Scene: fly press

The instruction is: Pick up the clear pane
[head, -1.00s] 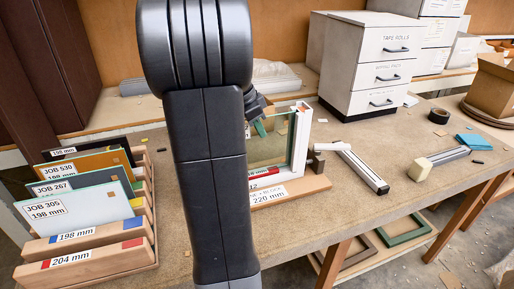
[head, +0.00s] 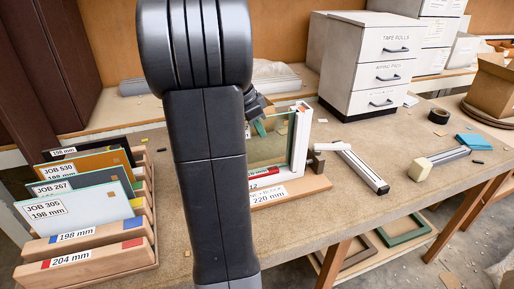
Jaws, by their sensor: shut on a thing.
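The clear pane (head: 271,148), see-through with a greenish edge, stands upright at the white-framed holder (head: 302,135) on the wooden base marked 220 mm (head: 300,190). My gripper (head: 258,110) shows only in part, at the pane's upper left; my arm hides the rest of it and the pane's left side. It is shut on the pane's upper part. Whether the pane's lower edge touches the base is hard to tell.
A wooden slotted rack (head: 95,262) at left holds several upright job cards or panes. A metal bar (head: 362,170) and a pale-headed tool (head: 438,162) lie at right. White drawers (head: 370,65) stand behind. The front bench top is clear.

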